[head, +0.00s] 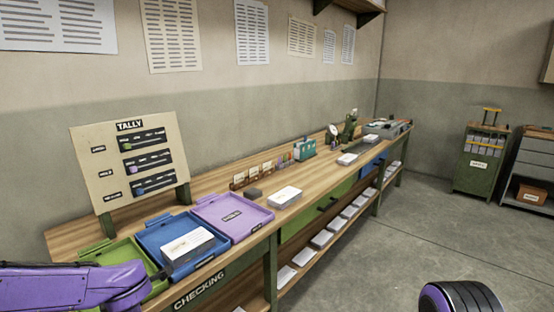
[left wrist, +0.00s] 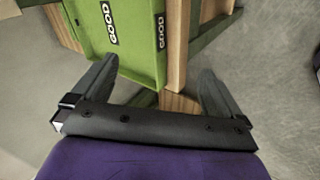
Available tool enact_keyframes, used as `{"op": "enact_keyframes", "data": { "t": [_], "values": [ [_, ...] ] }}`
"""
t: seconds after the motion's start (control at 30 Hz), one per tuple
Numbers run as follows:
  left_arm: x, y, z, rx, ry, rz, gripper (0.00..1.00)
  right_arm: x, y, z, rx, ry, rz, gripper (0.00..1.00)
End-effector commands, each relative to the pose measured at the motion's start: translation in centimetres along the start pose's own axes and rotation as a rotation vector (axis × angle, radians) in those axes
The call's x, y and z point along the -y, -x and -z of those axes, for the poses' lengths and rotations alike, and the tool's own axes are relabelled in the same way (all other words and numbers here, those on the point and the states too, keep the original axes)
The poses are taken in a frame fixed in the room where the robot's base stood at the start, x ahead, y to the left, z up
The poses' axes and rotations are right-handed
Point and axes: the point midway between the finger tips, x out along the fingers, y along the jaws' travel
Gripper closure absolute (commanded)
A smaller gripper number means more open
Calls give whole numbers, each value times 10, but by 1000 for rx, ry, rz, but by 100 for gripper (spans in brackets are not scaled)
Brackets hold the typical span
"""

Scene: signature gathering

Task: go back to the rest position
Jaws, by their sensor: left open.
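My left arm (head: 60,288) comes in from the lower left in the head view, over the near end of the bench, and its gripper is out of that view. In the left wrist view my left gripper (left wrist: 158,72) is open, with nothing between its fingers. Beyond the fingers are the green tray (left wrist: 128,15) marked GOOD and the wooden bench edge. In the head view the green tray (head: 120,252) is partly hidden by my left arm. A purple and black rounded part at the bottom right is probably my right arm; my right gripper is not seen.
The blue tray (head: 165,238) holds a stack of paper (head: 188,245); the purple tray (head: 232,228) looks empty. The tally board (head: 130,162) stands behind them. Another paper stack (head: 285,196) lies farther along the bench. The floor (head: 420,245) to the right is clear.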

Motion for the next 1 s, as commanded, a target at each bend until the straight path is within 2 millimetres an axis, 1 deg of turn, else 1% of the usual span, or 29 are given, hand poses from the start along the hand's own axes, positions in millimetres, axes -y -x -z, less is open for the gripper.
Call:
{"op": "enact_keyframes", "data": {
  "t": [0.03,0.07,0.13,0.17,0.2,0.23,0.27,0.3,0.37,0.4,0.5,0.57,0.6,1.0],
  "values": [
    [22,-15,-2,-23,-123,-52,0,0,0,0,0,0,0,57],
    [36,-24,-4,-27,-206,-88,0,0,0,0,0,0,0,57],
    [84,-46,-7,-18,-456,-155,0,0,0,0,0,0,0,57],
    [109,-55,-7,-3,-569,-170,0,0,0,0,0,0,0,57],
    [144,-63,-5,28,-719,-177,0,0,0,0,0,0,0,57],
    [170,-68,-2,54,-826,-174,0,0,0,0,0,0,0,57],
    [197,-72,3,83,-929,-162,0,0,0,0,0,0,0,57],
    [232,-74,13,122,-1057,-137,0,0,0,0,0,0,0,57],
    [278,-74,30,177,-1230,-90,0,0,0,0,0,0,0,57],
    [305,-73,44,207,-1330,-53,0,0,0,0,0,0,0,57],
    [353,-70,78,238,-1498,40,0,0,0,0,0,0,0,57],
    [371,-69,92,240,-1554,83,0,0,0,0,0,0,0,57],
    [376,-69,95,242,-1568,92,0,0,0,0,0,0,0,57],
    [376,-69,95,242,-1568,92,0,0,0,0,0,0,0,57]
  ]
}}
